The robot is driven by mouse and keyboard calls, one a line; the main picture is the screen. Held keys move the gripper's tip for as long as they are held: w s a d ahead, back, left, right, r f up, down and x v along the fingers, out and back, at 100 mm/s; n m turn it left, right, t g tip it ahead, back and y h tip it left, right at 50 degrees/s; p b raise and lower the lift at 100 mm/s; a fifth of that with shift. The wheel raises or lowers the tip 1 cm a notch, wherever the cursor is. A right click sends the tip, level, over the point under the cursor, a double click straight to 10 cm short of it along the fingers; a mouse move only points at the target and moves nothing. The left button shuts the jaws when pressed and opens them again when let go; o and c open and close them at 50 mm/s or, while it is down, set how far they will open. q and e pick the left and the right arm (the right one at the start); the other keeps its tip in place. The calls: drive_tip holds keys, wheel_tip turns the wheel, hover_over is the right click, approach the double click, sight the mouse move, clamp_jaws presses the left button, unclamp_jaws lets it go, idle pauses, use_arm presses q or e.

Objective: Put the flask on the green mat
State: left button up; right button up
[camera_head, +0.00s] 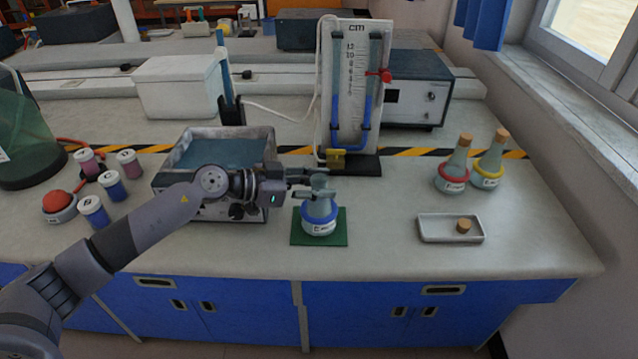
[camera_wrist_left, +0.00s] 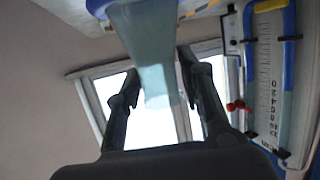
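The flask (camera_head: 319,222) has a blue ring and a white label. It stands upright on the green mat (camera_head: 300,238) near the front of the bench, with its neck uncorked. My left gripper (camera_head: 322,184) reaches in from the left with its fingers on either side of the neck. In the left wrist view the flask's pale neck (camera_wrist_left: 155,65) is between the fingertips (camera_wrist_left: 157,78). Whether the fingers press on it or stand slightly apart is not clear. My right gripper is not in view.
A tray (camera_head: 432,237) holding a cork (camera_head: 463,226) lies to the right. Two corked flasks, red-ringed (camera_head: 452,178) and yellow-ringed (camera_head: 487,172), stand beyond it. A manometer stand (camera_head: 352,100) rises behind the mat. A metal bath (camera_head: 222,150) and several small jars are left.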

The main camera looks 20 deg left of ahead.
use_arm(q)
drive_tip(key=shift+o, duration=1.1)
drive_tip(key=shift+r, duration=0.1)
drive_tip(key=b+v, duration=0.1)
drive_tip(key=v, duration=1.1)
drive_tip(key=shift+b, duration=0.4)
